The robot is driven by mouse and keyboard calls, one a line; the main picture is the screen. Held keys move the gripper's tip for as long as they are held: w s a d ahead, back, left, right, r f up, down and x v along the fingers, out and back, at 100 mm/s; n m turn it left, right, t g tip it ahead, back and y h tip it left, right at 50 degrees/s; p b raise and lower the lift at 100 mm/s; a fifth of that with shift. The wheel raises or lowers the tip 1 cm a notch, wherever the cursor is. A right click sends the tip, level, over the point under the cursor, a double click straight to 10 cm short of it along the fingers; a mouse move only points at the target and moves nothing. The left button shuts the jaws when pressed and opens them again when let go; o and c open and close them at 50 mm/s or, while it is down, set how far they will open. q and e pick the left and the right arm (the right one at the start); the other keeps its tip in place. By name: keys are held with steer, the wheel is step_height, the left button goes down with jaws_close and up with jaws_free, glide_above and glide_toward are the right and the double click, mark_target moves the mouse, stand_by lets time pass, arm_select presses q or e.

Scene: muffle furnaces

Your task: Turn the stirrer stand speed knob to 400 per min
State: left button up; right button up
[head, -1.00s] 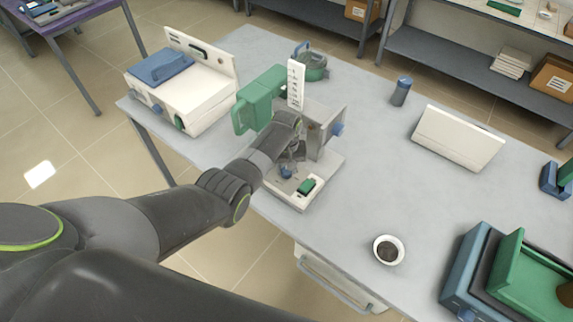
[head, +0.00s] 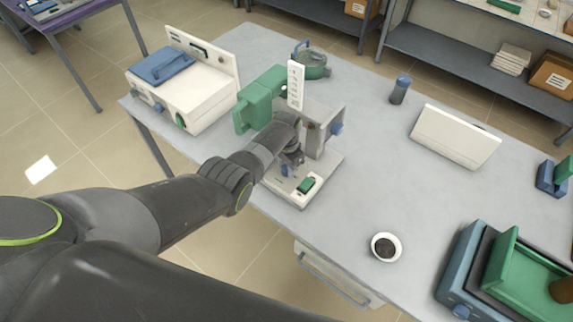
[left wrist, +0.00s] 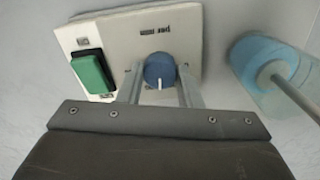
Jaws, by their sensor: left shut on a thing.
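The stirrer stand has a green motor head (head: 256,103) and a white base (head: 325,176) at the table's near edge. Its round blue speed knob (left wrist: 158,68) sits on the base panel, under a "per min" label (left wrist: 153,31). The knob's white pointer line points down in the left wrist view. My left gripper (left wrist: 160,88) is shut on the knob, one finger on each side. In the head view, the left gripper (head: 291,159) partly hides the knob (head: 284,170). The scale marks around the knob are hidden or too small to read. My right gripper is not in view.
A green switch (left wrist: 91,72) sits beside the knob. A clear vessel with blue contents (left wrist: 262,62) and a rod stands to its right. A white device with a blue lid (head: 185,95) is at left.

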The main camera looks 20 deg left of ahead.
arm_select(q)
steer(key=shift+m, duration=1.6)
steer(key=shift+w, duration=0.1)
steer(key=o, duration=1)
steer(key=shift+r+p, duration=0.45)
steer(key=shift+r, duration=0.15)
step_height(320, 180, up, 5)
steer(key=shift+f+p, duration=0.15)
steer(key=shift+p, duration=0.4)
step_height(320, 180, up, 12)
steer(key=shift+f+b, duration=0.2)
steer(key=shift+b, duration=0.45)
